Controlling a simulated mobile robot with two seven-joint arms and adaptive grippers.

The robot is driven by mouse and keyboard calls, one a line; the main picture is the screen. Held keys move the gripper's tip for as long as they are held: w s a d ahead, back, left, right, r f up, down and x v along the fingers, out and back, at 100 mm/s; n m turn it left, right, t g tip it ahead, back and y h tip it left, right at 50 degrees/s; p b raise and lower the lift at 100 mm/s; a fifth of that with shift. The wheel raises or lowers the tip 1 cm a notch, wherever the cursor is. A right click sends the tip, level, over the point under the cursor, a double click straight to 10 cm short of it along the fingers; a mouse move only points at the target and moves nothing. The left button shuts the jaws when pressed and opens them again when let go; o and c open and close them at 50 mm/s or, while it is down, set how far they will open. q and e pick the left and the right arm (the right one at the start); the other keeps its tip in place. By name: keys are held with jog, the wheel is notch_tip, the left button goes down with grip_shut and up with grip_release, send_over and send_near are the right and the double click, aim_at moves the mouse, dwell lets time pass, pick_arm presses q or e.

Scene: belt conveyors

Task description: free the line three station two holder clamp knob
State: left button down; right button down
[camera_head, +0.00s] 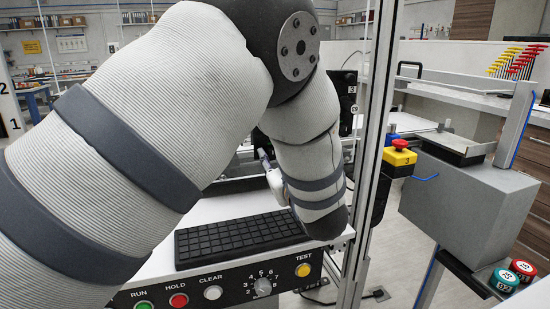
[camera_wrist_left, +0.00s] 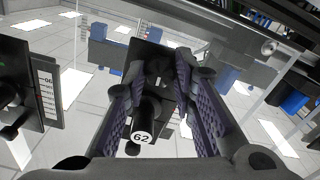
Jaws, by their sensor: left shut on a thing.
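In the left wrist view my left gripper (camera_wrist_left: 160,76) has its two purple-padded fingers on either side of a dark clamp knob (camera_wrist_left: 158,68), shut on it. The knob is on a black holder plate (camera_wrist_left: 149,52). A black cylinder below, with a round white tag "62" (camera_wrist_left: 141,138), shows between the fingers. In the head view my left arm reaches past the panel, and the gripper (camera_head: 264,160) is mostly hidden behind its wrist. The knob cannot be made out there. My right gripper is in neither view.
A black keyboard (camera_head: 240,238) lies above a panel with RUN, HOLD, CLEAR and TEST buttons (camera_head: 303,270). A metal post (camera_head: 372,150) and a yellow-and-red stop button box (camera_head: 400,155) stand right of my arm. Another holder with a scale (camera_wrist_left: 45,95) is at the left.

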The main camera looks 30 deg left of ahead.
pick_arm(q)
jog(key=n, duration=1.8)
jog(key=shift+n, duration=0.7)
jog(key=shift+r, duration=0.1)
jog(key=c, duration=1.3)
grip_release()
jog(key=shift+c, duration=0.2)
